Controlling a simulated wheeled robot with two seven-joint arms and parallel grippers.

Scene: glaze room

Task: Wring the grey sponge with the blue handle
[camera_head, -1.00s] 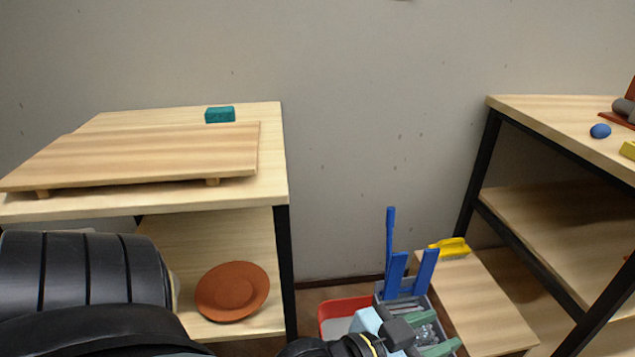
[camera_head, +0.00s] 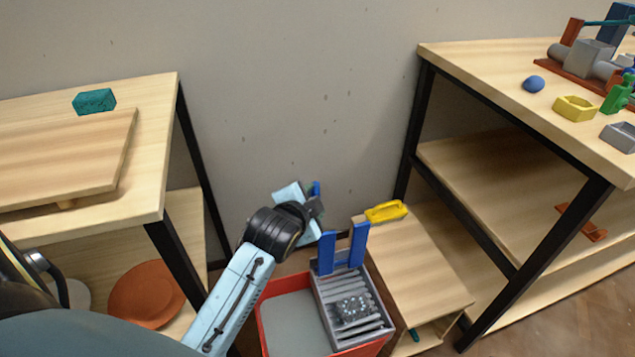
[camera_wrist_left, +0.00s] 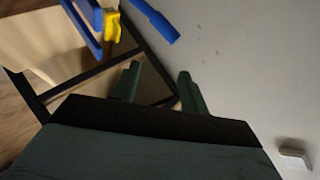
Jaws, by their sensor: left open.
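The grey sponge (camera_head: 352,308) lies in the ribbed tray of the grey wringer (camera_head: 326,292), which sits in the red bucket (camera_head: 372,348). Two blue plates (camera_head: 358,245) stand up at the wringer's back. The long blue handle (camera_head: 316,188) is mostly hidden behind my left gripper in the head view; its end also shows in the left wrist view (camera_wrist_left: 152,20). My left gripper (camera_wrist_left: 158,72) is open and empty, beside the handle, with a visible gap between handle and fingers. My right gripper is out of view.
A low wooden shelf (camera_head: 425,275) with a yellow brush (camera_head: 386,211) stands right of the bucket. A workbench (camera_head: 480,65) with tools is at the right. A table (camera_head: 150,115) with a teal block (camera_head: 94,101) is at the left. The wall is close behind the wringer.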

